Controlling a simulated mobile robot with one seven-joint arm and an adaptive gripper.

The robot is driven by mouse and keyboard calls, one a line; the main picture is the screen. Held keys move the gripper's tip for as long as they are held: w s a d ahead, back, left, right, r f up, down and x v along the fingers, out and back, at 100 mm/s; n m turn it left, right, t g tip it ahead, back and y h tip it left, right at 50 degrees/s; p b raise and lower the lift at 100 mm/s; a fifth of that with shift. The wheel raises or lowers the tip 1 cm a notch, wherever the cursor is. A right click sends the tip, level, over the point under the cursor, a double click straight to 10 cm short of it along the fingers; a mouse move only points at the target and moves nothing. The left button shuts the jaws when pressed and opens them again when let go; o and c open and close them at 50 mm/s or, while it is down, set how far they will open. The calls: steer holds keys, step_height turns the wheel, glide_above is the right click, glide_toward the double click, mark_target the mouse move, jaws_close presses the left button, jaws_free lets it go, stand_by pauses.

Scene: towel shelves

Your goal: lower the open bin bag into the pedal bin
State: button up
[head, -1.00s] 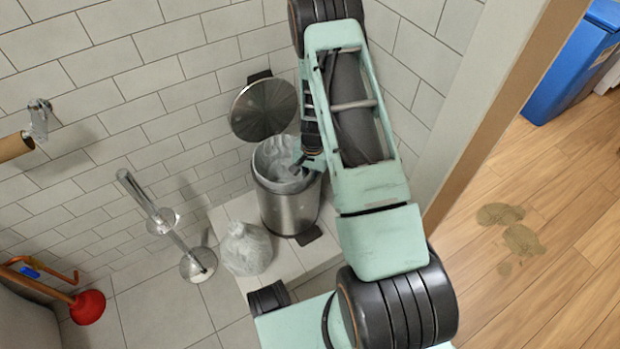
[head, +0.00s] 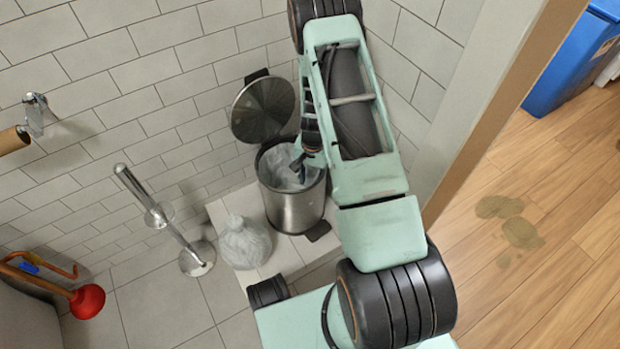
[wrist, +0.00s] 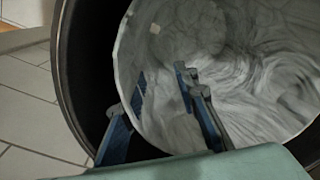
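The steel pedal bin (head: 293,208) stands against the tiled wall with its round lid (head: 262,108) raised. The translucent whitish bin bag (head: 279,166) sits inside the bin's mouth, its mouth open and its edge at about rim level or just below. In the wrist view, the bag (wrist: 245,75) fills most of the bin's opening, with the dark bin wall (wrist: 75,75) showing to its left. My gripper (head: 297,169) reaches down into the mouth.
A tied, full bag (head: 245,243) stands on the tiles left of the bin. A toilet brush stand (head: 195,257) and a red plunger (head: 87,301) are farther left. A wall edge (head: 490,120) rises right of my arm.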

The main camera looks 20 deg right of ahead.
steer(key=shift+w+r, duration=0.2)
step_height(320, 180, up, 12)
steer(key=shift+s+d+f, duration=0.15)
steer(key=shift+s, duration=0.15)
stand_by(1.0)
